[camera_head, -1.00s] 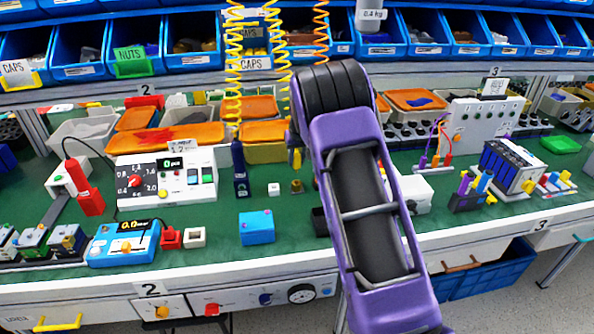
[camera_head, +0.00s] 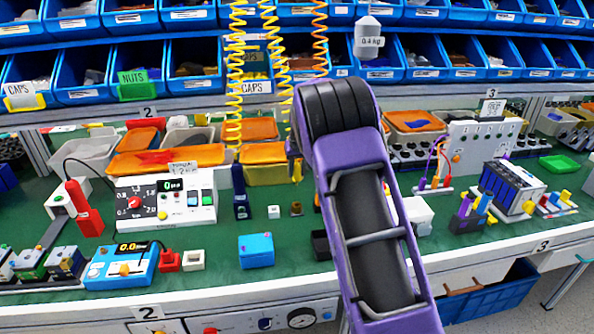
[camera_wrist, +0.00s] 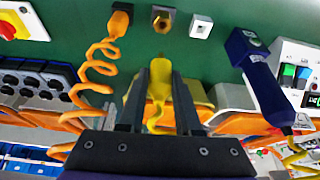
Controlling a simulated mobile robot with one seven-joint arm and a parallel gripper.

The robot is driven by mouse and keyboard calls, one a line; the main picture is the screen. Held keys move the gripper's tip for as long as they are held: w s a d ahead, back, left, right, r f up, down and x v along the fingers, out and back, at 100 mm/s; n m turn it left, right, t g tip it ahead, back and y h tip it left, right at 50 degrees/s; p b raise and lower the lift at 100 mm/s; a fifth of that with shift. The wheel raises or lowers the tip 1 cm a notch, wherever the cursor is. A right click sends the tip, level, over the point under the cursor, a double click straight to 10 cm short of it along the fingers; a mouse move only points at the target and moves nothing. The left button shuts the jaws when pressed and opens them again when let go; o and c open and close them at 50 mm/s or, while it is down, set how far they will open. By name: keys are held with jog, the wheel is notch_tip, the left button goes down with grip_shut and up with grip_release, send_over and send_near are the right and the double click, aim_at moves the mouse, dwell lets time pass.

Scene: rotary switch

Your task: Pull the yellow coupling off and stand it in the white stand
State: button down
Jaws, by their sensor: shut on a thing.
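My gripper (camera_wrist: 160,92) is shut on the yellow coupling (camera_wrist: 158,80), whose yellow hose trails back between the fingers. In the head view the coupling (camera_head: 296,171) shows beside my wrist, above the bench and apart from the brass fitting (camera_head: 297,209). The fitting also shows in the wrist view (camera_wrist: 162,20), with its end bare. The small white stand (camera_head: 274,212) is on the green bench just left of the fitting. In the wrist view the stand (camera_wrist: 200,28) lies right of the fitting and looks empty. My arm hides most of the gripper in the head view.
An orange coupling on a coiled hose (camera_wrist: 119,20) stands close beside the fitting. A dark blue tool (camera_head: 240,190) stands left of the white stand. A blue box (camera_head: 256,250) lies in front. Orange-lidded bins (camera_head: 262,175) line the back.

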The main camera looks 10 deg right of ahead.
aim_at(297, 163)
jog(key=shift+r, duration=0.25)
jog(key=shift+r+p, duration=1.05)
jog(key=shift+r, duration=0.35)
jog(key=shift+f, duration=0.1)
